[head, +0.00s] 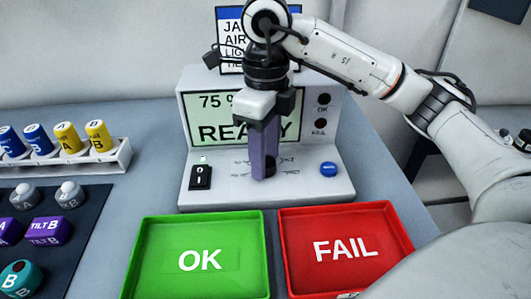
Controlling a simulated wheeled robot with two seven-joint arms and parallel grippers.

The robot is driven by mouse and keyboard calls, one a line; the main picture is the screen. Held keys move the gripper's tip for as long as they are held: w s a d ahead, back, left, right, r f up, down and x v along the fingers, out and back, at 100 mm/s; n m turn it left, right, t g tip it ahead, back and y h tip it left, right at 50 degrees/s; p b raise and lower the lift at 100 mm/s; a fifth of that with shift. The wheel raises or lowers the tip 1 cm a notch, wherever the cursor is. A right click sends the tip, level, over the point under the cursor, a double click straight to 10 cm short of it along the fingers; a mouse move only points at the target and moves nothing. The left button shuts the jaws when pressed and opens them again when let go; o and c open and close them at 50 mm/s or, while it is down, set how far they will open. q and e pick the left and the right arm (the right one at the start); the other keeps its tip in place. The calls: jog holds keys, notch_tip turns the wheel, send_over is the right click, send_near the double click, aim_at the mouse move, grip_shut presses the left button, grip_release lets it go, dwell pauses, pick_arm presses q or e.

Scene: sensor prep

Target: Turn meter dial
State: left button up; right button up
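The meter (325,181) is a pale console with a green-lit screen (201,117) showing "75" and "READY", partly covered by my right gripper. My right gripper (266,172) points straight down in front of the screen. My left gripper is not in view.
A black switch (200,177) and a blue button (328,169) flank the fingers. Green OK (160,275) and red FAIL (375,277) trays stand in front. At left are a white rack (112,166) of blue and yellow canisters and a dark mat (62,275) with several sensors.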

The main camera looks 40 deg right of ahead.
jog(key=shift+o, duration=0.6)
pick_arm(q)
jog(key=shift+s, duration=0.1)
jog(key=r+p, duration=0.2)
jog(key=p, duration=0.1)
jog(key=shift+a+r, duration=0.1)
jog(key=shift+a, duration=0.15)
pick_arm(e)
notch_tip(320, 180, up, 10)
jog(key=shift+r, duration=0.15)
